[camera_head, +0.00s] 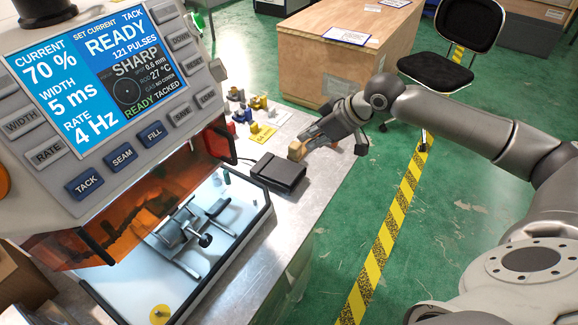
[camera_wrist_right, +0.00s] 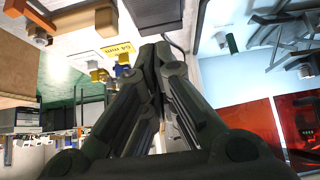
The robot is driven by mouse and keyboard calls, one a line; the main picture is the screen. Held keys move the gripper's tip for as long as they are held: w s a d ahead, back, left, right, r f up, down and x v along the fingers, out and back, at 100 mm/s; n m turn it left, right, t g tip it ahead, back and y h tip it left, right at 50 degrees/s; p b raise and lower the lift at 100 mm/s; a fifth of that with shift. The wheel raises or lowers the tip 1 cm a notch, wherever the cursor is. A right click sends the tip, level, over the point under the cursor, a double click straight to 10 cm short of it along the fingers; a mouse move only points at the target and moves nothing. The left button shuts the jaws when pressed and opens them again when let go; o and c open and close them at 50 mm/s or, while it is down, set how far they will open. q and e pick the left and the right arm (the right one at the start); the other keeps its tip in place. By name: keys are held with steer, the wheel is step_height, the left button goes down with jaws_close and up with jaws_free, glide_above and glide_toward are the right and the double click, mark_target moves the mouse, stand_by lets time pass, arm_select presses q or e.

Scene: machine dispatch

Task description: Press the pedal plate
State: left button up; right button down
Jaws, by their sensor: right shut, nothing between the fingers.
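The pedal (camera_head: 278,173) is a low black box with a flat plate on top. It sits on the metal bench just right of the machine's lit chamber. My right gripper (camera_head: 306,143) comes in from the right with its fingers closed and empty. Its tips are near the pedal's far right side, and they look apart from it. In the right wrist view my closed fingers (camera_wrist_right: 153,50) point up toward a dark block (camera_wrist_right: 154,12), which appears to be the pedal. Whether they touch cannot be told. My left gripper is not in view.
A small tan block (camera_head: 296,151) lies by the fingertips. Brass and blue parts (camera_head: 241,115) and a yellow label card (camera_head: 262,133) stand behind the pedal. The machine (camera_head: 100,90) with its display is on the left. A wooden cabinet (camera_head: 300,50) and a chair (camera_head: 437,70) stand beyond.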

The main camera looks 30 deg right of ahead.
stand_by(0.4)
steer(key=p, duration=0.2)
glide_above(289, 173)
step_height(289, 173, down, 7)
steer(key=shift+w+f, duration=0.15)
steer(key=shift+f, duration=0.05)
step_height(289, 173, down, 4)
steer(key=shift+r, duration=0.25)
steer(key=shift+d+f, duration=0.1)
steer(key=shift+f, duration=0.3)
steer(key=shift+s, duration=0.2)
